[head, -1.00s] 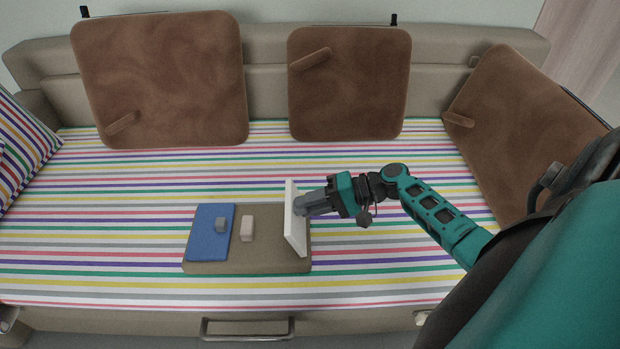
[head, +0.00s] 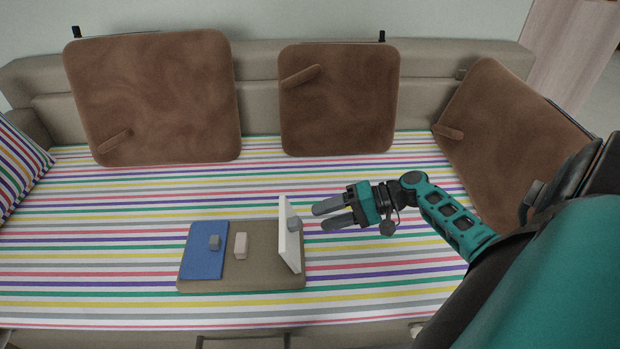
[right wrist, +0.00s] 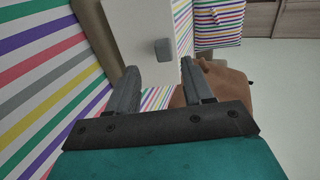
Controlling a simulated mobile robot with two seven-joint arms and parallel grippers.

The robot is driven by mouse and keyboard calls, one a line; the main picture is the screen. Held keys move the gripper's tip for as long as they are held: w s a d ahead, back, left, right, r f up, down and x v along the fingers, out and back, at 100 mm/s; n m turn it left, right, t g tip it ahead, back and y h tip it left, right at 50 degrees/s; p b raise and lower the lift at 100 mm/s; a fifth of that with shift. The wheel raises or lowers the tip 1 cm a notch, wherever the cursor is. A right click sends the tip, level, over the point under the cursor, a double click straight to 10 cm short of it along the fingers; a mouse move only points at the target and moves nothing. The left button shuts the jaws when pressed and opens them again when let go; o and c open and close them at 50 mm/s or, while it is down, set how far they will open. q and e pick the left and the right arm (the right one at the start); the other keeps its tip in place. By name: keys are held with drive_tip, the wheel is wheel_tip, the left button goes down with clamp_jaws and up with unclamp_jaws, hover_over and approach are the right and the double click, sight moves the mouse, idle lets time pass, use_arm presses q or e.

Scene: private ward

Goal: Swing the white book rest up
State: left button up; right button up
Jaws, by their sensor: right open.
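The white book rest (head: 287,240) stands nearly upright at the right edge of a brown board (head: 262,283) on the striped couch. A small grey knob (head: 295,224) sticks out from its right face. My right gripper (head: 324,217) is open and empty, just right of the knob and apart from it. In the right wrist view the book rest (right wrist: 138,28) and its knob (right wrist: 163,50) show ahead of the open fingers (right wrist: 160,88). My left gripper is not in view.
A blue panel (head: 201,263) with a grey knob (head: 214,242) lies on the board's left part, beside a pinkish block (head: 241,245). Large brown cushions (head: 340,105) lean on the couch back. The striped cover (head: 100,270) left of the board is clear.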

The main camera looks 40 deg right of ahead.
drive_tip(key=v, duration=0.7)
drive_tip(key=shift+p, duration=0.45)
drive_tip(key=shift+c, duration=0.2)
